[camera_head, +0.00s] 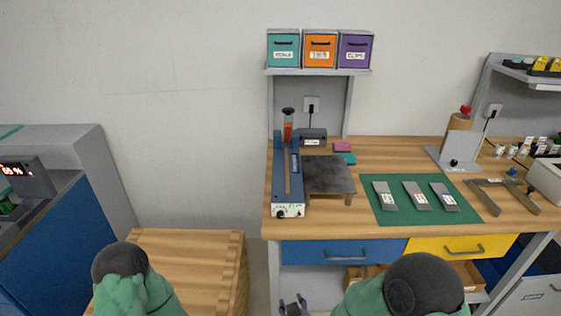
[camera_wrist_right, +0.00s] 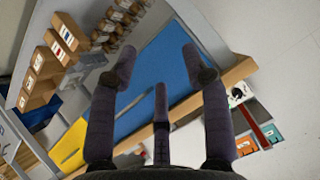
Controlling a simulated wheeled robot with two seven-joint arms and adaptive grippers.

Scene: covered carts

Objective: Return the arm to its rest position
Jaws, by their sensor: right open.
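My right arm (camera_head: 425,285), green with a black joint, comes in at the bottom edge in the head view. A small dark part of my right gripper (camera_head: 293,306) shows in front of the bench, low and cut off by the edge. In the right wrist view my right gripper (camera_wrist_right: 158,58) has its dark fingers spread with nothing between them. Beyond them are the blue drawer (camera_wrist_right: 155,70) and the bench edge. My left arm (camera_head: 122,270) shows at the bottom left in the head view; its gripper is out of view.
The workbench (camera_head: 400,230) holds a blue device (camera_head: 288,180), a dark plate (camera_head: 328,175) and a green mat (camera_head: 415,217). A blue drawer (camera_head: 340,252) and yellow drawer (camera_head: 460,246) sit below. A wooden cart top (camera_head: 195,255) is bare. A blue cabinet (camera_head: 55,250) stands left.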

